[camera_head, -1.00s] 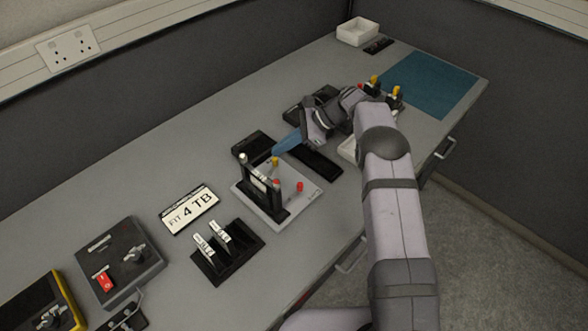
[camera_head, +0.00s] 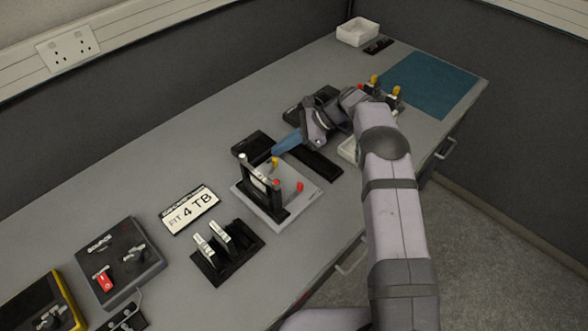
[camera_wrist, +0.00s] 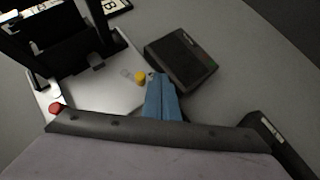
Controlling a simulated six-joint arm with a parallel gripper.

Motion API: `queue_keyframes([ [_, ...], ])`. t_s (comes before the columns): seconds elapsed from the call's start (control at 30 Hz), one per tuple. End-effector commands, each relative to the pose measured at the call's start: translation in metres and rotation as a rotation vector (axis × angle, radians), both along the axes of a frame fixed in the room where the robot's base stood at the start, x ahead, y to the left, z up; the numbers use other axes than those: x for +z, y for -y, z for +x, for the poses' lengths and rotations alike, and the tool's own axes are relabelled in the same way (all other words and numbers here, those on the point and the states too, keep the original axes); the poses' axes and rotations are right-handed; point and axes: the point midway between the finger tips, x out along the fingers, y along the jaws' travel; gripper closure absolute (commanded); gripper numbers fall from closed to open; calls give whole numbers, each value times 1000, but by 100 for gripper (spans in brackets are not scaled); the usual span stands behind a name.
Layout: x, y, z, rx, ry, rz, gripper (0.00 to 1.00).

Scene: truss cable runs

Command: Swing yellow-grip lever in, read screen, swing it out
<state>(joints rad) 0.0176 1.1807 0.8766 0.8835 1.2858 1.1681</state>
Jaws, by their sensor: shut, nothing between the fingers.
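The yellow grip (camera_head: 275,161) of a lever shows at the back edge of the light grey base plate (camera_head: 272,218), behind a black upright frame (camera_head: 262,186). In the wrist view the yellow grip (camera_wrist: 140,78) is just left of my gripper's tips. My gripper (camera_head: 277,149) has blue fingers, which are shut and empty. In the wrist view my gripper (camera_wrist: 157,76) is close beside the grip; I cannot tell whether they touch. A dark box (camera_wrist: 181,57), perhaps the screen unit, lies to the right; no reading on it is legible.
A red knob (camera_head: 299,186) stands on the plate's right side. A sign reading "FIT 4 TB" (camera_head: 190,210) and a black holder with pale upright pieces (camera_head: 228,252) are to the left. Black trays (camera_head: 318,164) lie near my arm. The blue mat (camera_head: 430,85) is clear.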

Motion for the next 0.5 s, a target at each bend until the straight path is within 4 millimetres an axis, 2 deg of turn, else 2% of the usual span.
queue_keyframes([
  [0.5,2,-4,-11,1,-1,1,100],
])
